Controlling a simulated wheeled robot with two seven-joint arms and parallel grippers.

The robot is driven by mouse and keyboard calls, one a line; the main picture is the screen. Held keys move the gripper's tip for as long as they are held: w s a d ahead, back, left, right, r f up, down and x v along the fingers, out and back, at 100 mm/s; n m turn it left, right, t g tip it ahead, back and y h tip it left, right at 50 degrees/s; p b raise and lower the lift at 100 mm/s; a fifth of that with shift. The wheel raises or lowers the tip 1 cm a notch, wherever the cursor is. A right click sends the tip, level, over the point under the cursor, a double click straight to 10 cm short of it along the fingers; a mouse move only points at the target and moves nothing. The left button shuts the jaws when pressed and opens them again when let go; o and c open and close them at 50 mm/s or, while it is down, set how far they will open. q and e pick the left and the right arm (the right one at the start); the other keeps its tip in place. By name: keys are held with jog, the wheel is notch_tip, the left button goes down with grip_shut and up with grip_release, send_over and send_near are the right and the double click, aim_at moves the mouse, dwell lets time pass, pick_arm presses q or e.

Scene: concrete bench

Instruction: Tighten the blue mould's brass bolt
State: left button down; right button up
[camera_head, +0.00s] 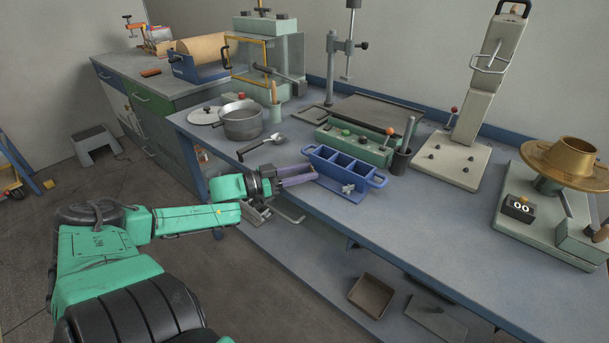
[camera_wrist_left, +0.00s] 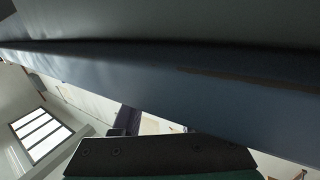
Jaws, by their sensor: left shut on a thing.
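The blue mould (camera_head: 348,168), a three-compartment block with a loop handle at each end, stands on its blue base near the bench's front edge. My left gripper (camera_head: 314,173) reaches in from the left, its purplish fingers level at the mould's left end. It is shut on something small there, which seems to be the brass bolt. The bolt itself is hidden by the fingers; I cannot make out any brass. The left wrist view shows mostly a broad blue edge and a dark gripper part, not the bolt. My right gripper is out of view.

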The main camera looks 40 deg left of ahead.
pick_arm(q)
jog(key=shift+c, duration=2.2)
grip_release()
